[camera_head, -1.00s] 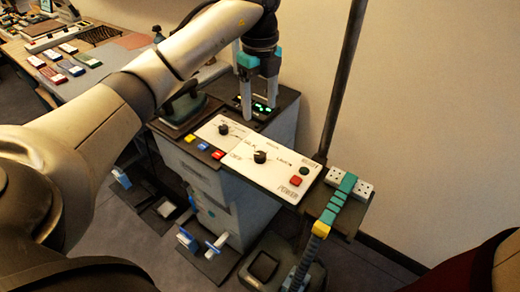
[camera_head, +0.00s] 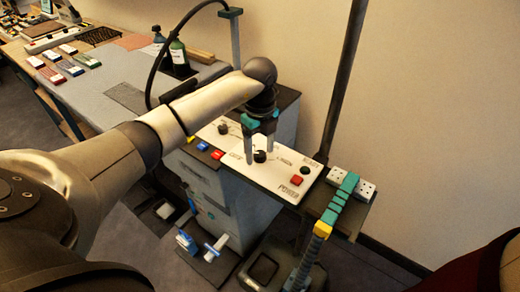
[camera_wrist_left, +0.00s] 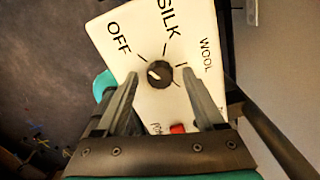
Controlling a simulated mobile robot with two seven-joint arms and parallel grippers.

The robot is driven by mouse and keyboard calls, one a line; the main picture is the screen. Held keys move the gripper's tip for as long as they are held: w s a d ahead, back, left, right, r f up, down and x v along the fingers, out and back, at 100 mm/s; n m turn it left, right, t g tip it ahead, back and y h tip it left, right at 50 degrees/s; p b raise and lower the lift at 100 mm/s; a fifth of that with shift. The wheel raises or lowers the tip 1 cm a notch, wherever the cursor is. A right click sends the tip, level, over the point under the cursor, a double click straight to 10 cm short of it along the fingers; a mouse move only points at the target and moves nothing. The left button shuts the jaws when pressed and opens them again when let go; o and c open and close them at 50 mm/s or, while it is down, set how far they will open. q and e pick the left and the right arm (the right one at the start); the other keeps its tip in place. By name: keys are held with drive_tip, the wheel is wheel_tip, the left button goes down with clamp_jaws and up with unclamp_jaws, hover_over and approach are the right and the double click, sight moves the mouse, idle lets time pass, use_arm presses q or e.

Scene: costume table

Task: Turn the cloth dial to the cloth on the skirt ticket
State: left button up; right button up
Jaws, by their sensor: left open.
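The cloth dial (camera_head: 260,156) is a small black knob on a white panel (camera_head: 275,178). In the left wrist view the dial (camera_wrist_left: 159,73) is ringed by tick marks and the words OFF, SILK and WOOL; other lettering is partly hidden. Its pale mark lies on its left side, roughly toward OFF. My left gripper (camera_head: 260,150) is open, pointing down over the panel. In the left wrist view its fingertips (camera_wrist_left: 160,73) show on either side of the dial, with gaps; contact is not visible. I cannot make out a skirt ticket. My right gripper is not in view.
A red button (camera_head: 296,180) marked POWER and a black round knob (camera_head: 304,171) sit right of the dial. Another black knob (camera_head: 223,128) is at the panel's left. Yellow, blue and red blocks (camera_head: 203,147) line its front-left edge. A dark pole (camera_head: 345,80) rises behind.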

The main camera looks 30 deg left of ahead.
use_arm(q)
drive_tip(key=shift+c, duration=0.2)
clamp_jaws()
idle(0.4)
